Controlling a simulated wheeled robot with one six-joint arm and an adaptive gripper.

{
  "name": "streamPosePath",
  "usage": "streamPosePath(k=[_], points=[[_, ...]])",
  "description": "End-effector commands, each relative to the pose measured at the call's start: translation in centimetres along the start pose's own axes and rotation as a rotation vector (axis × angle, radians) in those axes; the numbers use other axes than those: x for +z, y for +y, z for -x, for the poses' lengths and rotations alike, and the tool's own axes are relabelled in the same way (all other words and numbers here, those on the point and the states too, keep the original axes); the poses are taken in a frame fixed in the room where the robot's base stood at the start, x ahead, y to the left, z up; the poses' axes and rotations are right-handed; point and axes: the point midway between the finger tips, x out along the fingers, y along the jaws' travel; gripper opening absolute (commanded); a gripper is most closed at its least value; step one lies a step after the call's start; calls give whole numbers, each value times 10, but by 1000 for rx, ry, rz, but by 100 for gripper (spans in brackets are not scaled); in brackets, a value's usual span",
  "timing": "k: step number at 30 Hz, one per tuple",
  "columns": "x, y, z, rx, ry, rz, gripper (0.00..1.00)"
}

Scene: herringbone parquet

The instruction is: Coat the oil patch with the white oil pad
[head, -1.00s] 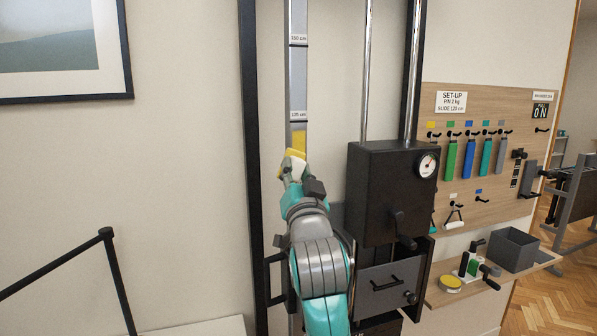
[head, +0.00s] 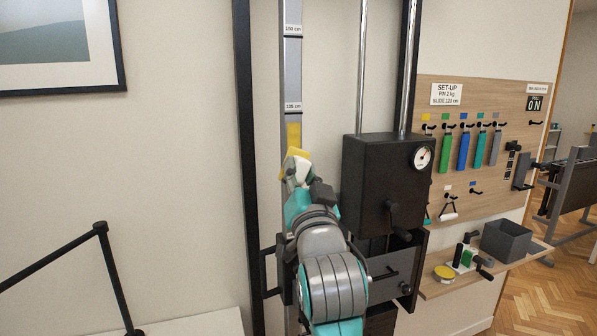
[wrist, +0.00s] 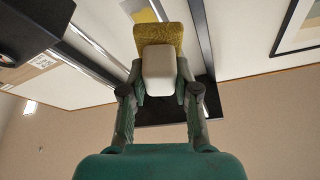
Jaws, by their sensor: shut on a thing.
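The oil pad, a white block (wrist: 158,72) with a yellow spongy face (wrist: 158,38), is held between the fingertips of my gripper (wrist: 158,88). In the head view the pad (head: 297,167) is tilted in front of the upright grey rail. The oil patch (head: 294,135) is a yellow area on the rail just above the pad, below the 135 cm mark. It also shows in the wrist view (wrist: 144,13) beyond the pad. The pad covers part of the rail, and I cannot tell whether it touches the patch.
A black box with a dial (head: 386,185) stands close to the right of my arm. A shelf (head: 447,284) with a yellow tin (head: 443,272) and a grey bin (head: 506,240) is farther right. A black railing (head: 104,265) stands at lower left.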

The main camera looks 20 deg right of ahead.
Motion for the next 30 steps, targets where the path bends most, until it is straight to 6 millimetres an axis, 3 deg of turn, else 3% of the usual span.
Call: streamPosePath(k=[8,18,25,26,29,30], points=[[-2,0,4,0,1,0,0],[-11,0,27,-1,2,0,0],[-12,0,28,0,1,0,0],[-12,0,28,0,1,0,25],[-12,0,28,0,1,0,0],[-12,0,28,0,1,0,0]])
